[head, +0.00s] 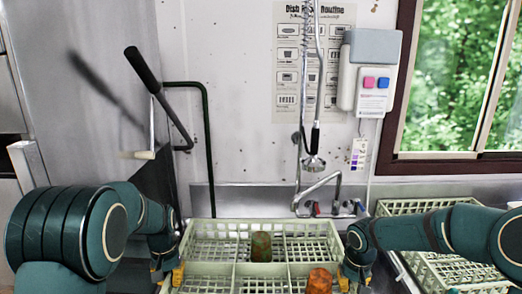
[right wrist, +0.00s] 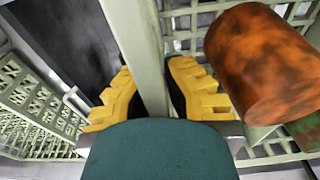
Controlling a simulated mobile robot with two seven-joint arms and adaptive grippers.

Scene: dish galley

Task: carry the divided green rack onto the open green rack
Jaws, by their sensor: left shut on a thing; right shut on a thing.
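The divided green rack (head: 236,267) is a pale green crate with a compartment grid, in the lower middle of the head view. An orange-brown cup (head: 319,281) and a brown-green cup (head: 261,246) stand in separate compartments. My left gripper (head: 172,277) is shut on its left wall. My right gripper (head: 350,281) is shut on its right wall; the right wrist view shows the wall (right wrist: 139,35) between the yellow fingers (right wrist: 150,80). The open green rack (head: 446,268) is at the right, partly hidden by my right arm. I cannot tell how high the divided rack is held.
A faucet (head: 322,190) and hanging spray head (head: 313,163) are behind the divided rack. A black-handled lever (head: 143,70) and dark bent pipe (head: 207,140) rise at the left. A dispenser (head: 370,75) hangs on the wall. A narrow gap separates the racks.

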